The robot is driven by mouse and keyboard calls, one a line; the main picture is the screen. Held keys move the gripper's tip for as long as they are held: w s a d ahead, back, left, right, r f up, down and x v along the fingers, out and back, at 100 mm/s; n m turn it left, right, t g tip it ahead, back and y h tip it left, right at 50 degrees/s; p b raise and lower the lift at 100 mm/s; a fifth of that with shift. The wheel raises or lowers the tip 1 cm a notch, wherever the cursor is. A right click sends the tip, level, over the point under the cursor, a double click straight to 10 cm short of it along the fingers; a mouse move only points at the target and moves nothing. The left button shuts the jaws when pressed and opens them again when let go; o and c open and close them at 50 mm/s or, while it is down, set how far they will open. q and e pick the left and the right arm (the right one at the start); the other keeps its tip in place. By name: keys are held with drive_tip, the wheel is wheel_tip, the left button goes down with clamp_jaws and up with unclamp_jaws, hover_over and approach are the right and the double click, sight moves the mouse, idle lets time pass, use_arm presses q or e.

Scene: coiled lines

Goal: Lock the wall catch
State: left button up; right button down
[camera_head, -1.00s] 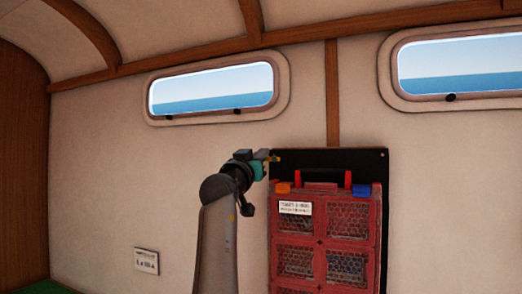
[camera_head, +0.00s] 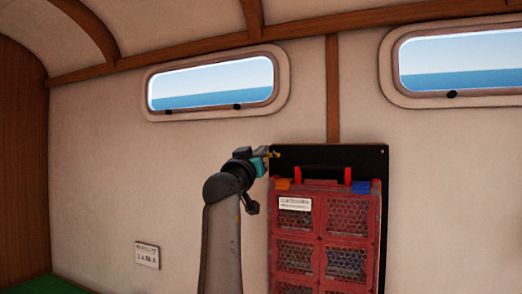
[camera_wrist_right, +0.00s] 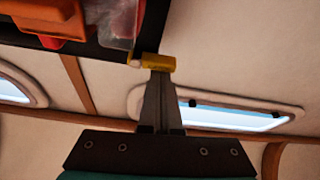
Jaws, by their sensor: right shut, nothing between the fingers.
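The wall catch (camera_wrist_right: 160,63) is a small yellow piece at the edge of the black back board. In the right wrist view it lies across the tips of my right gripper (camera_wrist_right: 160,76), whose fingers are closed together with nothing between them. The tips seem to meet the catch; I cannot tell whether they touch. In the head view the catch (camera_head: 276,154) is a tiny yellow spot at the board's upper left corner, with my right gripper (camera_head: 266,153) just left of it. Whether the catch is locked cannot be told. My left gripper is out of view.
A red case (camera_head: 320,236) with mesh windows, a black handle and orange and blue latches sits against the black board (camera_head: 362,158). A small label plate (camera_head: 147,255) is on the wall. Two windows are above.

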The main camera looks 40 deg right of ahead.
drive_tip(key=shift+n+p, duration=0.3)
drive_tip(key=shift+n, duration=0.2)
drive_tip(key=shift+s+d+f+n+t+y+p, duration=0.15)
drive_tip(key=shift+f+n+t+y+p, duration=0.35)
drive_tip(key=shift+n+p, duration=1.15)
drive_tip(key=shift+s+f+n+t+y+p, duration=0.15)
drive_tip(key=shift+f+n+t+y+p, duration=0.4)
drive_tip(key=shift+n+p, duration=1.15)
drive_tip(key=shift+s+d+f+n+t+y+p, duration=0.15)
drive_tip(key=shift+f+n+t+y+p, duration=0.35)
drive_tip(key=shift+n+p, duration=1.15)
drive_tip(key=shift+f, duration=0.1)
